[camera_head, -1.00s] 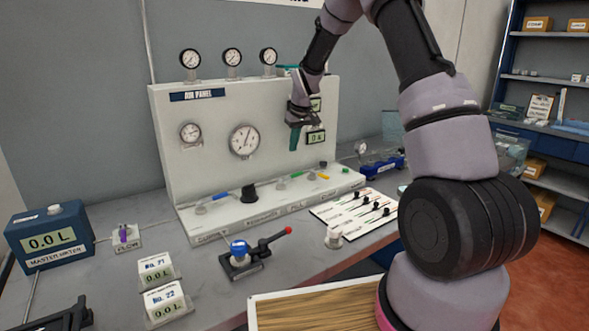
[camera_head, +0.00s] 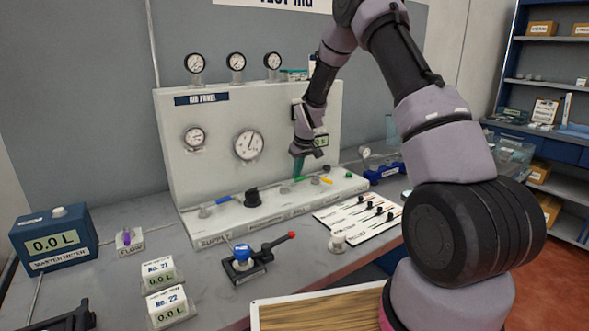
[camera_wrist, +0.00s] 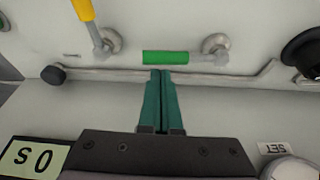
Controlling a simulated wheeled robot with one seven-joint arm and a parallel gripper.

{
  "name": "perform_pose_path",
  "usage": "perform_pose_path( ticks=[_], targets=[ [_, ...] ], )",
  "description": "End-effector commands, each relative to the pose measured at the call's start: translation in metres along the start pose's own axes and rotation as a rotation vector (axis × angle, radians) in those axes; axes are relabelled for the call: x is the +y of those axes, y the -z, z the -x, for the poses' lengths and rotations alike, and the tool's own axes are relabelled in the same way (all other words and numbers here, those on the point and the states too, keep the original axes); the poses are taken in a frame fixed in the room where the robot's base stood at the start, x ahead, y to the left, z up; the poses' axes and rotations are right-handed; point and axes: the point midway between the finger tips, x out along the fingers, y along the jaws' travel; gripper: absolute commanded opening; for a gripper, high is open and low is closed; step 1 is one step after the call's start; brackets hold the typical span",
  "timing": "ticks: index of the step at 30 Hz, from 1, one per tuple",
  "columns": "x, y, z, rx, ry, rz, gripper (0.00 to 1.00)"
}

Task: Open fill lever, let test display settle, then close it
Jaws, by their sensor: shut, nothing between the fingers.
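The green-handled lever (camera_wrist: 165,57) lies on the panel's ledge, its handle along the pipe line; a small front label below it seems to read FILL. My gripper (camera_wrist: 161,72) is shut and empty, its teal fingertips just beside the green handle in the wrist view. I cannot tell whether they touch it. In the head view my gripper (camera_head: 298,177) points down at the ledge and partly hides this lever. The test display (camera_head: 320,141) is on the panel behind the wrist, partly covered; the wrist view shows a display (camera_wrist: 33,157) reading 0 S.
A yellow-handled lever (camera_wrist: 83,10) and a black knob (camera_wrist: 303,52) flank the green lever. A blue-handled lever (camera_head: 222,200) is further left on the ledge. A blue master meter (camera_head: 52,240) reads 0.0 L. A red-tipped lever valve (camera_head: 253,262) stands in front.

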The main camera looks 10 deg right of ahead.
Motion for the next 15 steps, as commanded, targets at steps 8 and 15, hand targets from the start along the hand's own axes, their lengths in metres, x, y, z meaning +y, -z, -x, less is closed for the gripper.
perform_pose_path(
  ticks=[8,15],
  targets=[
    [0.0001,-0.0082,0.0046,0.000,0.000,0.000,0.00],
    [0.0001,-0.0080,0.0047,0.000,-0.001,-0.001,0.00]
  ],
)
